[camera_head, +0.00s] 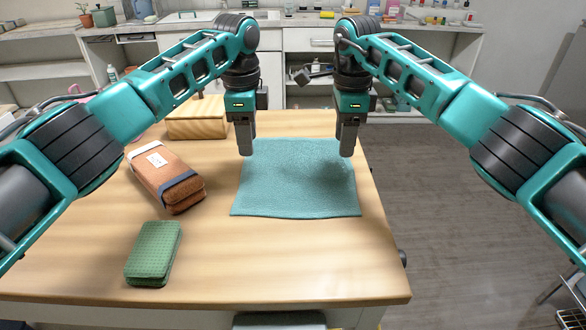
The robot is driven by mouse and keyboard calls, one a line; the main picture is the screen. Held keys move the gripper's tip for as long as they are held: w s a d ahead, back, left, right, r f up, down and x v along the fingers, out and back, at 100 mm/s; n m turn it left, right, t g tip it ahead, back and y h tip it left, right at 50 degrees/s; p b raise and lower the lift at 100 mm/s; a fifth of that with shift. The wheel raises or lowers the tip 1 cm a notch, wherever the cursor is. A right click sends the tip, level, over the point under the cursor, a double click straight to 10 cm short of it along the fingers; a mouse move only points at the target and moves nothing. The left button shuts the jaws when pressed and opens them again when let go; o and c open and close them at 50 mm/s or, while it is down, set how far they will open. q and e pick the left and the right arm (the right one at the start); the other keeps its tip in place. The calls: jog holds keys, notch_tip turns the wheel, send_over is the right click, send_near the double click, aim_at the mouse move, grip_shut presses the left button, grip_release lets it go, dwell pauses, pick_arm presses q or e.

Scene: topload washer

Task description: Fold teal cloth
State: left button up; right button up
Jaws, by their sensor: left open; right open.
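The teal cloth (296,185) lies flat and spread out on the wooden table, roughly square with a slightly wavy front edge. My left gripper (246,153) points down at the cloth's far left corner. My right gripper (346,155) points down at its far right corner. Both are open, and I see no cloth held in either. The grippers hide the far corners of the cloth. I cannot tell whether the fingertips touch the cloth or hover just above it.
A brown case (166,176) with a dark band lies left of the cloth. A green block (154,253) lies at the front left, and a wooden box (197,118) stands at the back left. The table (300,262) is clear in front of the cloth.

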aim_at(250, 172)
pick_arm(q)
jog(key=shift+f, duration=2.95)
pick_arm(e)
jog(key=shift+f, duration=2.95)
pick_arm(q)
jog(key=shift+f, duration=0.1)
jog(key=shift+f, duration=0.15)
pick_arm(e)
jog(key=shift+f, duration=0.2)
jog(key=shift+r, duration=0.1)
pick_arm(q)
grip_shut()
pick_arm(e)
jog(key=shift+s, duration=0.1)
grip_shut()
